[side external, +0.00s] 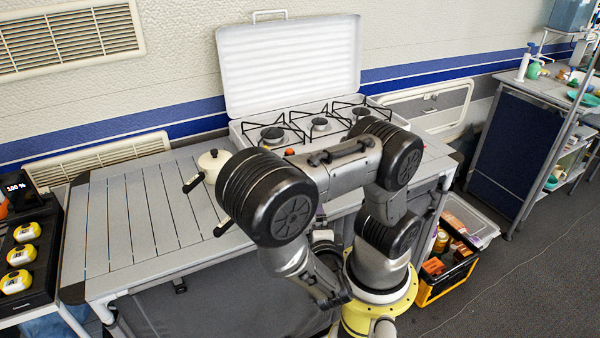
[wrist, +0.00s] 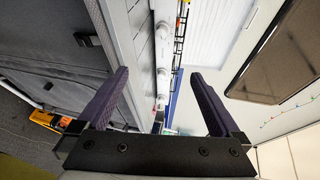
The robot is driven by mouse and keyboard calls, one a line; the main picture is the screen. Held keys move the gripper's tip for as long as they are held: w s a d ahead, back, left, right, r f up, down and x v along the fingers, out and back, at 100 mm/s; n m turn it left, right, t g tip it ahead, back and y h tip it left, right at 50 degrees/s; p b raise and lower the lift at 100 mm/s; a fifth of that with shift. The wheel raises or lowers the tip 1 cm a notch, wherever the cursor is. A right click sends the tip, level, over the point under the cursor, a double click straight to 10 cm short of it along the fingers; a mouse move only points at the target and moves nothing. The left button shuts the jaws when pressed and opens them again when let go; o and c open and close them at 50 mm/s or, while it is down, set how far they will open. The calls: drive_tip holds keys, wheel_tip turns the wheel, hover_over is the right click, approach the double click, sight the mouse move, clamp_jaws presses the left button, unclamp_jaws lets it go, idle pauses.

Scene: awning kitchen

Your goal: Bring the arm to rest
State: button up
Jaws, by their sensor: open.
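My gripper (wrist: 160,75) is open in the wrist view, with its two dark fingers wide apart and nothing between them. The camera looks sideways along the front of the slatted table (wrist: 125,25), which runs up the picture. In the side view my arm is folded above its yellow base, in front of the table (side external: 130,225). The gripper itself is hard to make out there, low among my arm links.
A stove (side external: 275,132) with its white lid (side external: 290,65) raised stands behind my arm. A cream pot (side external: 213,160) sits left of it. Yellow timers (side external: 20,254) lie on a black rack at the left. An orange-and-black crate (side external: 450,275) stands on the floor, right of my base.

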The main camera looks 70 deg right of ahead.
drive_tip(key=shift+n+t, duration=0.3)
drive_tip(key=shift+t, duration=0.1)
drive_tip(key=shift+w+x, duration=0.2)
drive_tip(key=shift+x, duration=4.55)
drive_tip(key=shift+a, duration=0.2)
drive_tip(key=v, duration=0.9)
drive_tip(key=shift+s+a, duration=0.2)
drive_tip(key=shift+a, duration=0.05)
